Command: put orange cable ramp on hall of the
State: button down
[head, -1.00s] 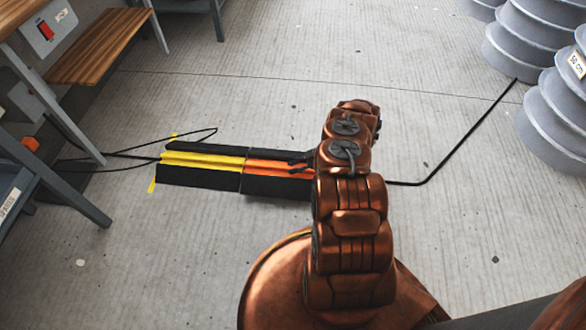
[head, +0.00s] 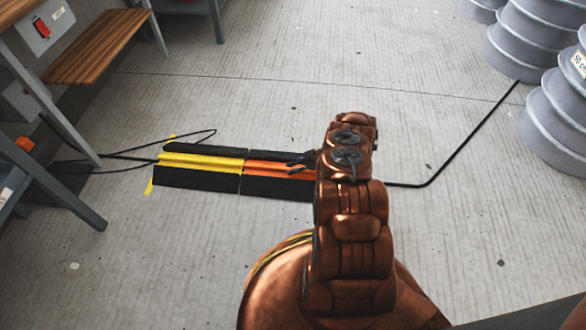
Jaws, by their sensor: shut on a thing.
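The orange cable ramp (head: 268,168), black with an orange middle strip, lies in line with a yellow-striped black cable ramp (head: 200,162) on its left. Its left end is close against the yellow ramp, with a thin dark seam between them. It looks level with the floor. My gripper (head: 300,163) is shut on the orange ramp near its right part. My arm hides the ramp's right end. A black cable (head: 455,155) runs from the right behind my arm, and cable also shows left of the yellow ramp.
Grey ribbed moulds (head: 545,45) stand at the right. A workbench frame (head: 55,175) and a wooden shelf (head: 105,45) are at the left. Yellow tape marks (head: 149,187) lie by the yellow ramp's left end. The concrete floor is otherwise mostly clear.

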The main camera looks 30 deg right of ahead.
jog(key=c, duration=1)
grip_release()
jog(key=shift+r, duration=0.1)
